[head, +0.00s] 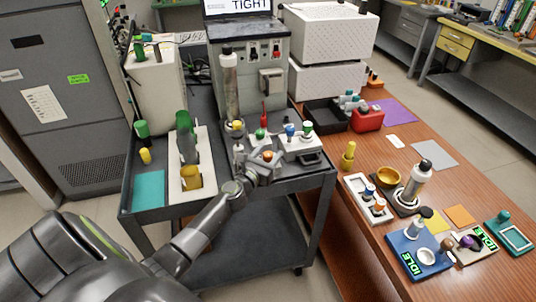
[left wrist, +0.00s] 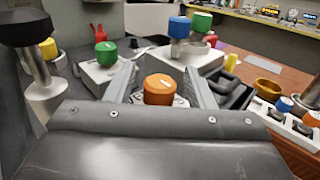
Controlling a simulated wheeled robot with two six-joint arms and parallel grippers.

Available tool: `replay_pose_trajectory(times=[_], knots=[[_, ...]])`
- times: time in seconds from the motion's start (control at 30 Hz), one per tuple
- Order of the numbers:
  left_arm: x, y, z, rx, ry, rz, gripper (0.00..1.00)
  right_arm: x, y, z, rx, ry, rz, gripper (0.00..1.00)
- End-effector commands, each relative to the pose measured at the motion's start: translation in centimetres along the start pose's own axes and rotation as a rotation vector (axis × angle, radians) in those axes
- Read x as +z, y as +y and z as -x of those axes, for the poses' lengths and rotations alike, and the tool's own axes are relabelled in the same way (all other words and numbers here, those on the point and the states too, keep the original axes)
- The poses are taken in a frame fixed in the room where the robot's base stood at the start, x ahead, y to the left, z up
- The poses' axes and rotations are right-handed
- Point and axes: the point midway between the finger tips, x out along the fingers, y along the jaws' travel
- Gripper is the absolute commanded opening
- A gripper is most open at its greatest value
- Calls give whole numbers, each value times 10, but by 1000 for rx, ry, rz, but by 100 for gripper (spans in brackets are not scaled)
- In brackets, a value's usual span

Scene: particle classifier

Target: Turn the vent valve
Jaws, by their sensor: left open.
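Several small valves with coloured knobs stand at the front of the grey machine (head: 250,75) on the cart. An orange knob (left wrist: 160,90) with a white mark on top sits between the two fingers of my left gripper (left wrist: 160,74) in the left wrist view. The fingers are open, one on each side of it, with a gap visible. In the head view my left gripper (head: 266,163) is at the same orange knob (head: 267,155). Green (left wrist: 106,54), blue (left wrist: 179,27) and yellow (left wrist: 48,48) knobs stand beyond it. No label shows which knob is the vent valve.
A white holder (head: 198,190) and a teal mat (head: 148,190) lie on the cart's left. The wooden table (head: 365,220) at right holds several items.

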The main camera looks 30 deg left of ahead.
Motion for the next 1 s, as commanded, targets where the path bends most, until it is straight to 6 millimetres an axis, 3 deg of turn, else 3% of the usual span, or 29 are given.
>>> replay_pose_trajectory(times=[0.07,0.4,0.73,1.0], knots=[[0,0,0,0,0,0,49,0,0,0,0,-1,0,0],[0,0,0,0,0,0,6,1,0,0,0,-2,0,0],[0,-1,0,50,-1,1,6,2,0,-1,0,-2,0,0],[-1,-2,0,226,-2,5,6,2,-1,-6,0,-2,0,0]])
